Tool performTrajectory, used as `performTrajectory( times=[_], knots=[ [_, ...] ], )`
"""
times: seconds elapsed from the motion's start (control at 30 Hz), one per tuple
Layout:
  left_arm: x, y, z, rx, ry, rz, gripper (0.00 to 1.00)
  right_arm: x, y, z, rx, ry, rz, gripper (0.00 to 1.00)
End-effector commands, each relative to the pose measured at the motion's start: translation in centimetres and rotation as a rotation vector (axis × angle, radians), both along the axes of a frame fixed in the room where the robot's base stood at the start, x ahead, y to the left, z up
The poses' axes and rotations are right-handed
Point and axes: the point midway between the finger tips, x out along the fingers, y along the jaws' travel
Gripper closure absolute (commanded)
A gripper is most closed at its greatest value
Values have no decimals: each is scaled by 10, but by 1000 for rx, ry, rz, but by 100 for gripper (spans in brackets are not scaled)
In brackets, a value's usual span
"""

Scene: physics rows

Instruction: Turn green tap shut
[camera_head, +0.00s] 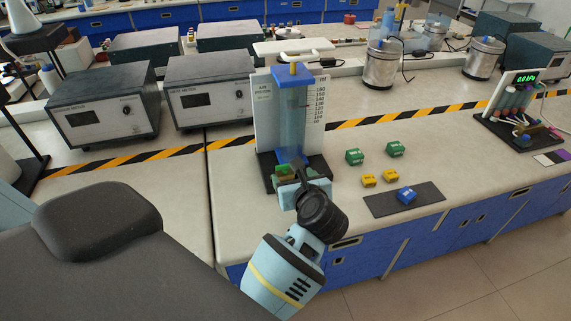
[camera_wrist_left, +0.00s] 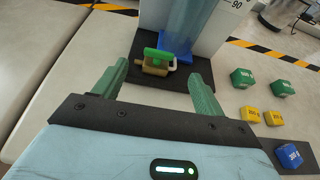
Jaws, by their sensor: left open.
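The green tap (camera_wrist_left: 158,53) has a green handle on a brass body and sits at the foot of the air piston stand (camera_head: 256,120), on its black base. It shows in the left wrist view just ahead of my left gripper (camera_wrist_left: 158,82), between the two green fingers and a little beyond their tips. The fingers are open and empty. In the head view the tap (camera_head: 283,170) is partly hidden behind my left gripper (camera_head: 291,178). My right gripper is not in view.
Green blocks (camera_head: 354,156), yellow blocks (camera_head: 369,180) and a blue block (camera_head: 406,195) on a dark mat (camera_head: 432,197) lie right of the stand. Heat meters (camera_head: 103,103) stand at the back left. A pressure display board (camera_head: 508,105) is far right.

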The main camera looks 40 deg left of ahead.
Motion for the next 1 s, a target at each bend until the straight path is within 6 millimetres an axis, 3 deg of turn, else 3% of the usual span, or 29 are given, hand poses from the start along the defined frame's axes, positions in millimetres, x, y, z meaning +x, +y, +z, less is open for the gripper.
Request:
performTrajectory(
  times=[0.5,0.97,1.0],
  knots=[
    [39,47,-23,6,-1,0,29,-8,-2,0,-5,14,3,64],
    [46,55,-29,2,0,1,29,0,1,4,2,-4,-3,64],
    [46,55,-29,2,0,1,34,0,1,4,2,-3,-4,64]
  ],
)
